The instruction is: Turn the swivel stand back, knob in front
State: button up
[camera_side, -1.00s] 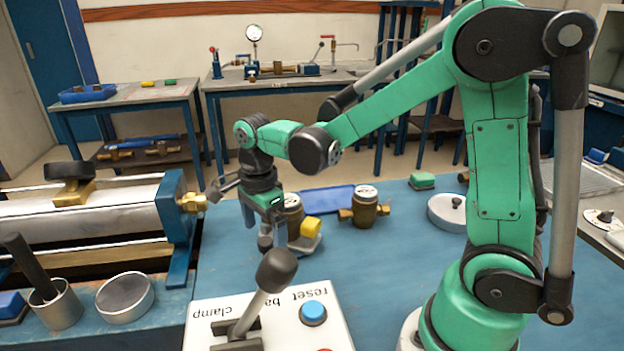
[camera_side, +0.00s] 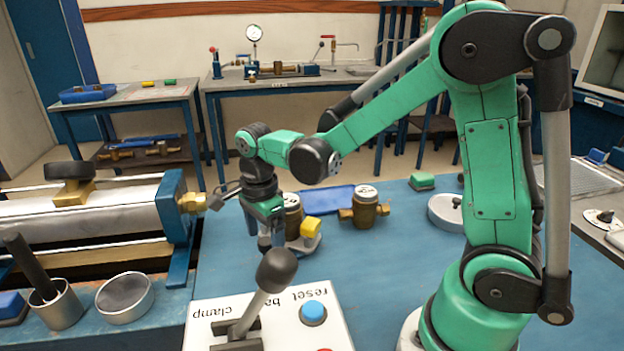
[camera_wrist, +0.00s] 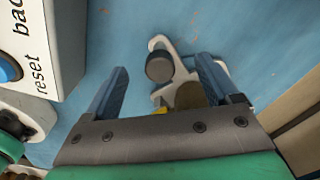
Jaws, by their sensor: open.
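The swivel stand (camera_side: 312,243) is a small white base on the blue bench. It carries a brass meter (camera_side: 292,209) with a pale top and a yellow block (camera_side: 311,228). In the wrist view the stand (camera_wrist: 157,43) shows a white hooked edge, a dark grey round knob (camera_wrist: 159,67) and part of the brass meter (camera_wrist: 190,96). My gripper (camera_side: 268,240) is over the stand's left side, pointing down. In the wrist view its two blue fingers (camera_wrist: 160,75) are apart, with the knob seen between them and nothing gripped. My gripper hides part of the stand in the side view.
A control box (camera_side: 330,325) with a clamp lever (camera_side: 272,275) and blue reset button stands in front. A cylinder bench (camera_side: 100,215) is at left. Another brass meter (camera_side: 365,212) and a round white dish (camera_side: 440,212) stand right. Bench between is clear.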

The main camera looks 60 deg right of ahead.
jog(key=shift+w, duration=0.15)
jog(key=shift+w, duration=0.7)
jog(key=shift+w, duration=0.15)
jog(key=shift+w, duration=0.6)
jog(key=shift+w+d, duration=0.3)
jog(key=shift+w, duration=0.3)
jog(key=shift+w+d, duration=0.25)
jog(key=shift+w, duration=0.35)
jog(key=shift+w+d, duration=0.3)
jog(key=shift+w, duration=0.3)
jog(key=shift+o, duration=1.4)
